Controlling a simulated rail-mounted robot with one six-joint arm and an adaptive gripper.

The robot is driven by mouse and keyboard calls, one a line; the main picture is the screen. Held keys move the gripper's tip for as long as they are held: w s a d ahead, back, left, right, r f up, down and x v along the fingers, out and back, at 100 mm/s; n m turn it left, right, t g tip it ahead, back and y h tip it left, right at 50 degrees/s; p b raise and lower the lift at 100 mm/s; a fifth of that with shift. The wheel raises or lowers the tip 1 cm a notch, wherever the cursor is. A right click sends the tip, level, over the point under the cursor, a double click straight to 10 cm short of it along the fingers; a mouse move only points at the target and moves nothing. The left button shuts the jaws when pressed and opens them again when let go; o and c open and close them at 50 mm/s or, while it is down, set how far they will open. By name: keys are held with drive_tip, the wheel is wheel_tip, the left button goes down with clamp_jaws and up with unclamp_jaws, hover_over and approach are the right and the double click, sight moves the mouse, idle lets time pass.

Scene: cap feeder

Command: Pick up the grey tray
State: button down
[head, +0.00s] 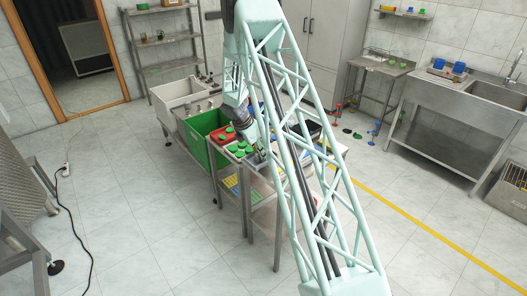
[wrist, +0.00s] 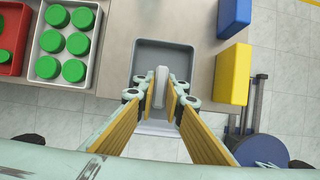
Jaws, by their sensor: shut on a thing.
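The grey tray (wrist: 180,52) is empty and sits near the table's front edge in the wrist view. A pale upright grip (wrist: 161,82) stands at its near side. My gripper (wrist: 161,97) has its two yellow-lined fingers on either side of this grip and is shut on it. The fingers cover part of the tray's near end. I cannot tell whether the tray rests on the table or is slightly raised. In the head view my arm hides most of the tray and gripper.
A pale tray of green caps (wrist: 93,75) stands to the left, beside a red tray (wrist: 12,68). A blue block (wrist: 234,20) and a yellow block (wrist: 232,75) stand close on the right. A green bin (head: 194,143) is beside the table in the head view.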

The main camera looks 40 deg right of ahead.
sight(260, 168)
drive_tip(key=shift+s+a+r+b, duration=0.1)
drive_tip(key=shift+s+a, duration=0.55)
drive_tip(key=shift+a, duration=0.3)
drive_tip(key=shift+s+a+r+b, duration=0.1)
drive_tip(key=shift+s+a, duration=0.6)
drive_tip(key=shift+a, duration=0.2)
drive_tip(key=shift+s+a+r+b, duration=0.1)
drive_tip(key=shift+s+a, duration=0.55)
drive_tip(key=shift+a, duration=0.3)
